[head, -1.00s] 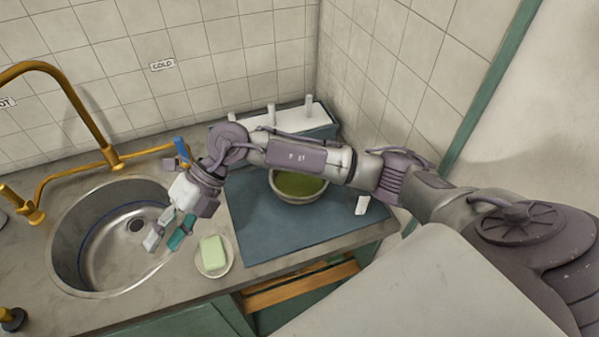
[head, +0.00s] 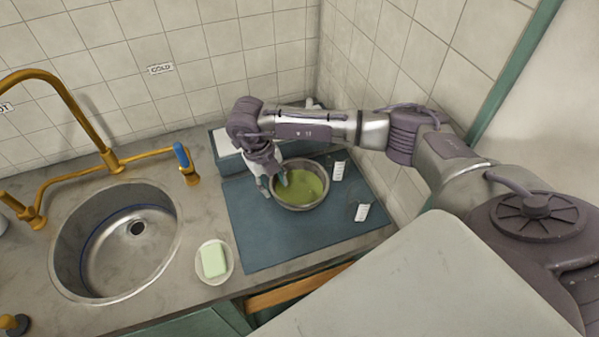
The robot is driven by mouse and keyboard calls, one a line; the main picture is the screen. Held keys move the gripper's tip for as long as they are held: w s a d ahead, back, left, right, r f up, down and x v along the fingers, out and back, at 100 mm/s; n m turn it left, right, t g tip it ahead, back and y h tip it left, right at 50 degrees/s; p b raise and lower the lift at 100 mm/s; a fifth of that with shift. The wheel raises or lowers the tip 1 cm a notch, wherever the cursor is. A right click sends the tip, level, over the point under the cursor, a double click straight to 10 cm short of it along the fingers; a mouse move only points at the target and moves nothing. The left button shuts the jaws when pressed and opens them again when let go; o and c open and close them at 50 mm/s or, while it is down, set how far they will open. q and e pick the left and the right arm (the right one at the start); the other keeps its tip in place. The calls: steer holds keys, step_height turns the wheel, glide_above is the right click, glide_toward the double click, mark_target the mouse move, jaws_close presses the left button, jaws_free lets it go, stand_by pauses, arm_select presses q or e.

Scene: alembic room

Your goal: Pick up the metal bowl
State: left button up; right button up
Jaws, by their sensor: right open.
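The metal bowl (head: 299,207) stands upright on a blue-grey mat (head: 262,243) on the counter. It holds a green content (head: 306,184). My right gripper (head: 273,188) points down at the bowl's left rim and is open. One finger appears outside the rim and the teal-tipped one over the inside. I cannot tell whether the fingers touch the bowl. My right arm passes above and behind the bowl. My left gripper is not in view.
A round sink (head: 110,262) with a brass tap (head: 70,95) is at the left. Green soap on a dish (head: 229,268) lies left of the mat. White labels (head: 362,212) lie right of the bowl. A raised block (head: 226,150) stands behind, against the tiled wall.

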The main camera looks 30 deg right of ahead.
mark_target(277, 195)
steer(key=shift+s+f+p, duration=0.2)
steer(key=shift+f+p, duration=0.3)
steer(key=f, duration=0.1)
steer(key=f+p, duration=0.1)
steer(key=f, duration=0.1)
steer(key=shift+s+d+f+p, duration=0.15)
steer(key=shift+s+f+p, duration=0.15)
steer(key=shift+p, duration=0.1)
steer(key=shift+d+f, duration=0.1)
steer(key=shift+f, duration=0.35)
steer(key=shift+c, duration=0.4)
jaws_close()
steer(key=shift+r, duration=0.1)
